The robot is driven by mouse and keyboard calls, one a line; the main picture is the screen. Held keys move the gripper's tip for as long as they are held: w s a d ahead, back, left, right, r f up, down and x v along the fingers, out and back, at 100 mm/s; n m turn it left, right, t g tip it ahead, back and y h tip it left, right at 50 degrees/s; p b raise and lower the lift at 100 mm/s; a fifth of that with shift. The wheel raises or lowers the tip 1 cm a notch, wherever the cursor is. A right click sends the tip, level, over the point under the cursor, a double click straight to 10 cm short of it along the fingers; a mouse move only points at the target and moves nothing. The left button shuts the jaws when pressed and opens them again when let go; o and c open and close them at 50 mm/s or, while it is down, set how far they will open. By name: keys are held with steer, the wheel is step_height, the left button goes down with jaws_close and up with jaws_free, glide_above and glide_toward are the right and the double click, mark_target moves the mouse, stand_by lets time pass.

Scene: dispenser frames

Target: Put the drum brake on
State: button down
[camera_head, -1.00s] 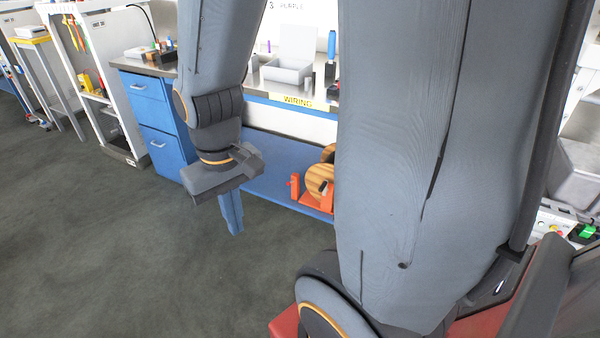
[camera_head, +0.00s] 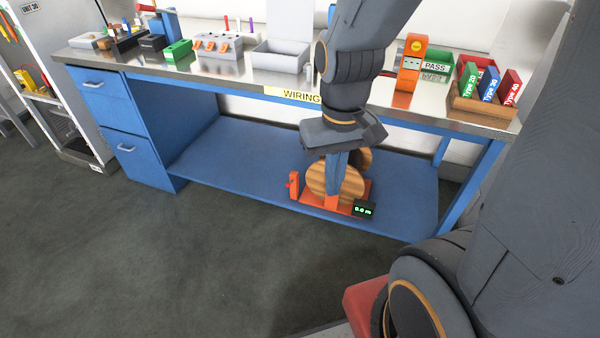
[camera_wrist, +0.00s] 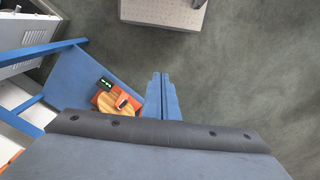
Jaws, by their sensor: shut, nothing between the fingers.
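The cable dispenser stands on the blue lower shelf (camera_head: 240,160) of the bench. It has a wooden drum (camera_head: 318,180) on an orange base (camera_head: 312,201) and a small black display (camera_head: 364,208) reading 0.0 m. A red upright part (camera_head: 294,185) stands at the base's left end; I cannot tell whether it is the brake. My gripper (camera_head: 335,193) points down and overlaps the drum in the head view. The wrist view shows its blue fingers (camera_wrist: 161,76) together and empty, with the drum (camera_wrist: 112,102) to their left, apart from them.
The metal benchtop (camera_head: 215,68) above the shelf holds a grey box (camera_head: 281,58), an orange device (camera_head: 410,62) and a wooden tray (camera_head: 478,108) of coloured boxes. Blue drawers (camera_head: 135,155) stand at the left.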

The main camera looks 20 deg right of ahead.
steer(key=w+a+f+n+t+b, duration=0.1)
steer(key=w+f+n+b, duration=0.2)
steer(key=w+f+b, duration=0.5)
steer(key=w+a+f+n+h+b, duration=0.1)
steer(key=w+f+n+b, duration=0.3)
steer(key=w+f+b, duration=0.4)
steer(key=w+a+f+n+t+b, duration=0.1)
steer(key=w+a+f+n+b, duration=0.1)
steer(key=w+f+b, duration=0.7)
steer(key=w+f+n, duration=0.1)
steer(key=w+f, duration=0.3)
steer(key=w, duration=0.6)
steer(key=w+f, duration=0.4)
steer(key=w, duration=0.6)
steer(key=shift+w+a+n+t+h, duration=0.3)
steer(key=shift+w+n, duration=0.05)
steer(key=shift+n, duration=0.05)
steer(key=shift+f, duration=0.1)
steer(key=b, duration=0.3)
glide_toward(290, 183)
steer(key=w+a+f, duration=0.3)
steer(key=a+f, duration=0.1)
steer(key=shift+s+d+f+b, duration=0.2)
steer(key=shift+d+f, duration=0.3)
steer(key=shift+d, duration=0.15)
steer(key=shift+s+d+f+b, duration=0.15)
steer(key=shift+s+d+f, duration=0.1)
steer(key=shift+d+f, duration=0.35)
